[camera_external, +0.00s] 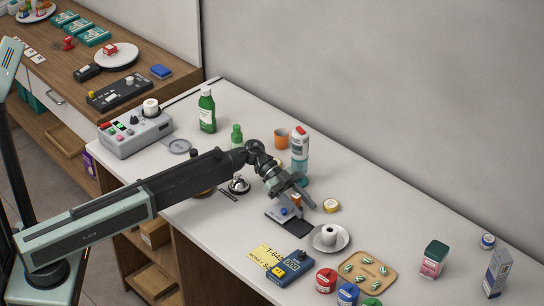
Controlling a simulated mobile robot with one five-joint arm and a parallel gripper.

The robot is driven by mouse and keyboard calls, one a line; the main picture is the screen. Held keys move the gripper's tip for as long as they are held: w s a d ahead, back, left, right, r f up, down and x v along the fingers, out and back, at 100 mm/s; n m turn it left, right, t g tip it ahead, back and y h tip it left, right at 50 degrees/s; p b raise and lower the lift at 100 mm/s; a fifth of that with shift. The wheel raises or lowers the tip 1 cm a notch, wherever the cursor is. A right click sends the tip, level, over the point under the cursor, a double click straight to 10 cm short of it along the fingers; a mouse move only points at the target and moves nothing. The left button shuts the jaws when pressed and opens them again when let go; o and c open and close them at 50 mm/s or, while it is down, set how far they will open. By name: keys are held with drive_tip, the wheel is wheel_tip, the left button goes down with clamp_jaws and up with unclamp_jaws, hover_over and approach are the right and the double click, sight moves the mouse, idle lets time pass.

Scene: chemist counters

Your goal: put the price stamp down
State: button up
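My gripper (297,201) is over the middle of the white counter, pointing down and to the right. A small orange-brown piece, seemingly the price stamp (296,201), shows between its fingers, which look closed on it. Most of the stamp is hidden by the fingers. Just below is a flat dark pad (298,228) with a grey part and a small blue spot on its left. I cannot tell whether the stamp touches the pad.
A white saucer with a cup (330,237) stands close to the right of the pad. A blue device (291,268) and wooden tray (367,272) lie in front. Free counter lies right of the jar.

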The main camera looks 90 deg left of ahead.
sight(293, 194)
drive_tip(key=shift+s+a+r+p, duration=0.15)
drive_tip(key=shift+r+p, duration=0.15)
drive_tip(key=shift+p, duration=0.05)
drive_tip(key=p+v, duration=0.1)
drive_tip(key=v, duration=0.2)
drive_tip(key=shift+r, duration=0.15)
wheel_tip(293, 194, up, 7)
drive_tip(key=p, duration=0.7)
drive_tip(key=shift+o, duration=0.5)
drive_tip(key=shift+f, duration=0.3)
